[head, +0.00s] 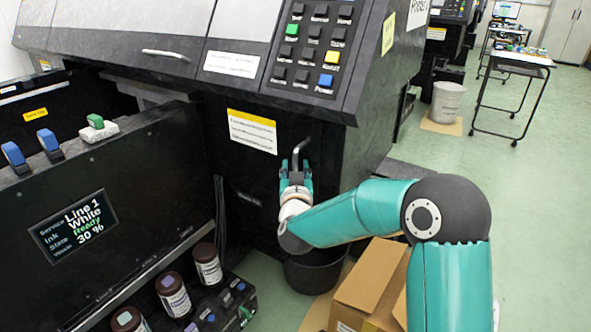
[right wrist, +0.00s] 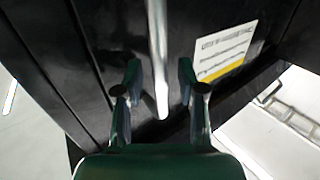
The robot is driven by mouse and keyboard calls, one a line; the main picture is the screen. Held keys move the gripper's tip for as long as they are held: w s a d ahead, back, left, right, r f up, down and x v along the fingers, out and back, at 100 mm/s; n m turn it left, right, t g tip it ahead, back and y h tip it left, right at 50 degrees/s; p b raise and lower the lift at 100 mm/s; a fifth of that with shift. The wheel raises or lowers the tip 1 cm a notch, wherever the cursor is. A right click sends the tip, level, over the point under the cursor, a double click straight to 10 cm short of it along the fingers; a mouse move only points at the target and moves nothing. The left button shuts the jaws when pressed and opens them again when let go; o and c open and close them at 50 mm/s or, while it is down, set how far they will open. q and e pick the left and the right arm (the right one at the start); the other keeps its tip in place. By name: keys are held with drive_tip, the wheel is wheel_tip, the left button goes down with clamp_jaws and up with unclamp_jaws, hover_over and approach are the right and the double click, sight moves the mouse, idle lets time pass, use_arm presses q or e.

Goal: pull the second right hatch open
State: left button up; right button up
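The hatch (head: 240,165) is a dark panel on the machine's side below the keypad, with a white and yellow label (head: 252,131). It looks shut. Its grey bar handle (head: 301,146) stands out at the panel's right part. My right gripper (head: 296,168) is at the handle, its fingers apart. In the right wrist view the handle (right wrist: 158,60) runs down between the two open fingertips (right wrist: 159,80), with a gap to each side. I cannot tell how deep it sits between them. My left gripper is not in view.
Below my right arm are a black bucket (head: 314,273) and cardboard boxes (head: 372,275). An ink unit with a display (head: 75,226) and brown bottles (head: 173,295) stands at the left. Green floor (head: 540,200) is free at the right.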

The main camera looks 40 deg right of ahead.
clamp_jaws()
drive_tip(key=shift+a, duration=0.15)
